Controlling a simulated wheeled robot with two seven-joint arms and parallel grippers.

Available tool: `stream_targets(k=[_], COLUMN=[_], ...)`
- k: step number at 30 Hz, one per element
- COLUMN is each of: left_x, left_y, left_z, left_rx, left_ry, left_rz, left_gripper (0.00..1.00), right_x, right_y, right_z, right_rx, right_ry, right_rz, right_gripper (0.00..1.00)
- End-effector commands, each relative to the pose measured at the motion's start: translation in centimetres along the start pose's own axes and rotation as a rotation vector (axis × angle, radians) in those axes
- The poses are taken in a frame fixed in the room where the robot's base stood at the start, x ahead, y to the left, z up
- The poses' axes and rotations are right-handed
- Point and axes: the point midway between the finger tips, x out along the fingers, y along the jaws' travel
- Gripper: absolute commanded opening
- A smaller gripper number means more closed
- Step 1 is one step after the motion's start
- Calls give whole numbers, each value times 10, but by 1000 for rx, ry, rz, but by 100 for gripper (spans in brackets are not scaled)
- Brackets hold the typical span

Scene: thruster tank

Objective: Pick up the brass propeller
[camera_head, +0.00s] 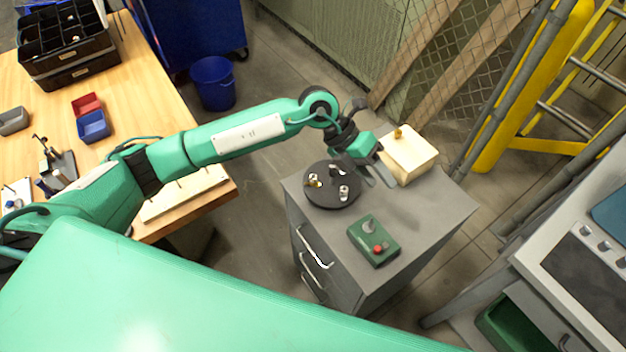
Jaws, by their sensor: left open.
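A small brass-coloured piece (313,181), which looks like the brass propeller, sits at the left of a round black disc (328,199) on the grey drawer cabinet. My left gripper (377,177) is open above the cabinet top, between the disc and a pale wooden block (411,157). Its fingers point towards the front, to the right of the brass piece and apart from it. No object shows between the fingers. The wrist passes close behind the disc. My right gripper is not in view.
The disc also carries a silvery piece (343,192) and a dark one. A brass-coloured knob (397,132) tops the wooden block. A green control box (373,240) with a red button stands in front. The cabinet's right front top (435,215) is clear.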

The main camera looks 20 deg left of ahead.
Motion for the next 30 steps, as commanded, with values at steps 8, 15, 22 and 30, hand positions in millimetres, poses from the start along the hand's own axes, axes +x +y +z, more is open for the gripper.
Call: stream_targets(k=[8,15,22,30], left_x=[-84,-114,-84,-59], left_y=[106,133,162,187], left_z=[4,3,-5,-10], left_rx=[-16,-53,-56,-52], left_ry=[142,169,172,168], left_rz=[626,794,793,792], left_gripper=[46,46,46,46], right_x=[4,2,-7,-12], right_y=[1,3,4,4], right_z=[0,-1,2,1], right_rx=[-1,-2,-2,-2], right_ry=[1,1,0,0], right_rz=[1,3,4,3], right_gripper=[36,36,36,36])
